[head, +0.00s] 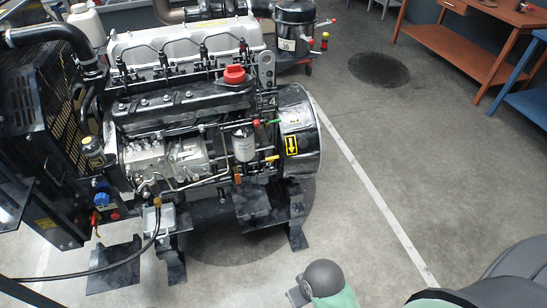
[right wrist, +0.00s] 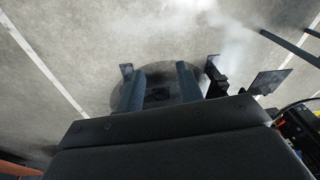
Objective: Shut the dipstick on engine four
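The diesel engine (head: 185,100) stands at the left of the head view, with the number 4 on a dark plate near its flywheel end. Small coloured handles stick out low on its near side: a yellow one (head: 272,158), a green one (head: 275,121) and a red one (head: 256,123). I cannot tell for certain which is the dipstick or how far it is in. My right gripper (right wrist: 160,75) is open and empty in the right wrist view, pointing toward the floor with its two blue-grey fingers apart. My left gripper is not in view.
A radiator (head: 35,110) stands at the engine's left, and black support feet (head: 270,210) spread below. A hose (head: 100,270) crosses the lower left floor. A brown workbench (head: 460,55) stands at the upper right. The floor right of the engine is clear, with a white line.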

